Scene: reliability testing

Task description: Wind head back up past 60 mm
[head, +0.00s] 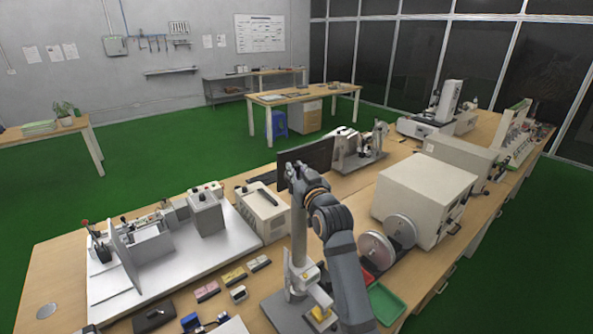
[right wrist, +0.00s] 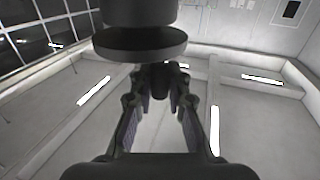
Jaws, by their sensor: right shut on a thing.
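A test stand with a grey upright column (head: 299,232) stands on a flat base (head: 283,312) at the front middle of the bench. Its light head (head: 306,272) sits low on the column, above a small yellow piece (head: 321,313). I cannot read any height. My right gripper (head: 297,174) is at the top of the column, shut on a small dark handle. In the right wrist view, this dark handle (right wrist: 159,84) sits between the fingertips, and a dark round part (right wrist: 140,43) is close above the fingers. My left gripper is out of view.
A white bench machine (head: 155,245) is on the left, with a beige box (head: 262,212) beside it. A dark monitor (head: 305,157) stands behind the column. A large cream cabinet (head: 424,196) and red and green trays (head: 386,303) are to the right.

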